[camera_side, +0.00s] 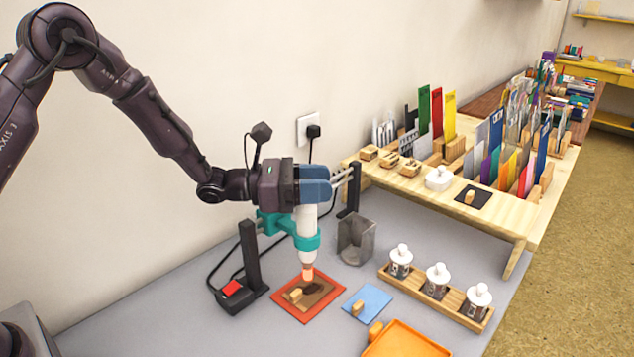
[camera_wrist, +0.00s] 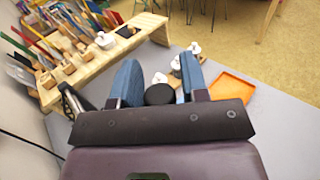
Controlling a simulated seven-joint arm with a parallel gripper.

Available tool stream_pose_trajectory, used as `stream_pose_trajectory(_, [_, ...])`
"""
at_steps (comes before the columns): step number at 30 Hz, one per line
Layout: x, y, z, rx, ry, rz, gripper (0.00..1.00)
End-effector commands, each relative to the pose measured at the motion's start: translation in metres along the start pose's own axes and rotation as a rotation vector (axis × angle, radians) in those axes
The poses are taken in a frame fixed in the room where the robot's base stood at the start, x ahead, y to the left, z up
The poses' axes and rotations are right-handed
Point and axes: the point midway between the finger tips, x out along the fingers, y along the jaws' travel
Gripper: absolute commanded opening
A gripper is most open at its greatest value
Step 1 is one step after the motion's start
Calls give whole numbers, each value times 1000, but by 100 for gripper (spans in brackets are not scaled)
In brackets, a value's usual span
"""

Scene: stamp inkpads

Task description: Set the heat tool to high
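The heat tool (camera_side: 306,245) is a white upright cylinder with a teal collar, standing beside a black post (camera_side: 250,255). Its pinkish nozzle points down over a brown piece on a red-orange mat (camera_side: 285,309). A black base with a red switch (camera_side: 232,288) sits at the foot of the post; its setting cannot be read. My gripper (camera_side: 317,188) has its blue fingers at the tool's top. In the wrist view, my gripper's fingers (camera_wrist: 160,72) stand apart, with a round black end (camera_wrist: 160,94) between them and a gap beside the right finger. The tool's upper end is partly hidden in the side view.
A second black post (camera_side: 354,188) and a grey open cup (camera_side: 356,241) stand close to the right. A blue pad (camera_side: 374,303), an orange tray (camera_side: 405,343) and a wooden rack (camera_side: 452,308) of white-knobbed pots lie further right. A loaded wooden shelf (camera_side: 510,218) stands behind.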

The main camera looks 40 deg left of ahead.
Motion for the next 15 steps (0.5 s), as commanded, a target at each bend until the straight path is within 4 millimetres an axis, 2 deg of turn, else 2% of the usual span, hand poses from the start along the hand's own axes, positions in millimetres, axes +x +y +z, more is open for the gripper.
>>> stream_pose_trajectory(1, [0,0,0,0,0,0,29])
stream_pose_trajectory(5, [0,0,0,0,0,0,0])
stream_pose_trajectory(10, [0,0,3,1,-1,0,0])
stream_pose_trajectory(15, [0,0,26,4,-3,0,0])
